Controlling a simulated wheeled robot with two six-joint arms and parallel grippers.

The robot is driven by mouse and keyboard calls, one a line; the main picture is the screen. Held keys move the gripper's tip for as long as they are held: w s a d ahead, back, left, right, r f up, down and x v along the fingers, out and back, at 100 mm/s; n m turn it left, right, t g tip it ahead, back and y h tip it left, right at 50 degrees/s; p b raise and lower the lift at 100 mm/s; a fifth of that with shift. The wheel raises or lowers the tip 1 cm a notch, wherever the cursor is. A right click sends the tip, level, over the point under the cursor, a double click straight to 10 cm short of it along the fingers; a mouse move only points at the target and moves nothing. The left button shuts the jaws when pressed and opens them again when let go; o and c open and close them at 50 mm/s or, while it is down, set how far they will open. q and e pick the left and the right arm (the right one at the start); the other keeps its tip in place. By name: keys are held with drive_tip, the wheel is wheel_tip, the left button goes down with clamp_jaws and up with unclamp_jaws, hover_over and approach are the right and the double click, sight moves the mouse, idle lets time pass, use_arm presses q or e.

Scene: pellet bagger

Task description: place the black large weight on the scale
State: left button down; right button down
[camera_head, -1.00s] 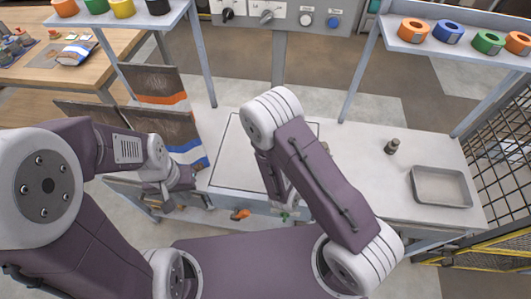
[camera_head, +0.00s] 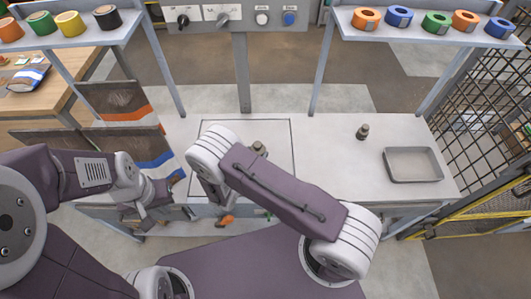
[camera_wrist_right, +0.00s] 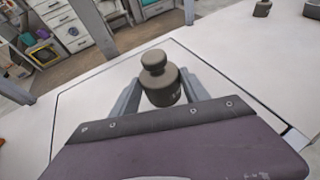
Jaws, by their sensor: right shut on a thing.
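The dark weight (camera_wrist_right: 160,80), a squat cylinder with a round knob, stands upright between the fingers of my right gripper (camera_wrist_right: 157,97). That gripper is shut on it. In the head view only the weight's top (camera_head: 259,148) shows past my right arm. The scale is a pale square plate with a dark outline (camera_head: 275,130), set in the bench; it also fills much of the right wrist view (camera_wrist_right: 95,95). The weight is over the plate; I cannot tell whether it touches. My left gripper (camera_head: 148,218) hangs at the bench's front left, its jaw opening unclear.
A smaller-looking dark weight (camera_head: 362,132) stands on the bench right of the scale. A grey metal tray (camera_head: 413,178) lies further right. Printed bags (camera_head: 125,110) stand at the left. Shelves with coloured rolls (camera_head: 438,23) and a control panel (camera_head: 240,18) are behind.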

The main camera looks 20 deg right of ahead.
drive_tip(key=shift+f, duration=1.95)
drive_tip(key=shift+f, duration=0.1)
drive_tip(key=c, duration=0.6)
unclamp_jaws()
drive_tip(key=shift+o, duration=0.2)
drive_tip(key=shift+r, duration=0.25)
drive_tip(key=v, duration=1.2)
drive_tip(key=shift+a+f+b, duration=0.1)
drive_tip(key=shift+f+b, duration=0.1)
drive_tip(key=shift+b, duration=0.1)
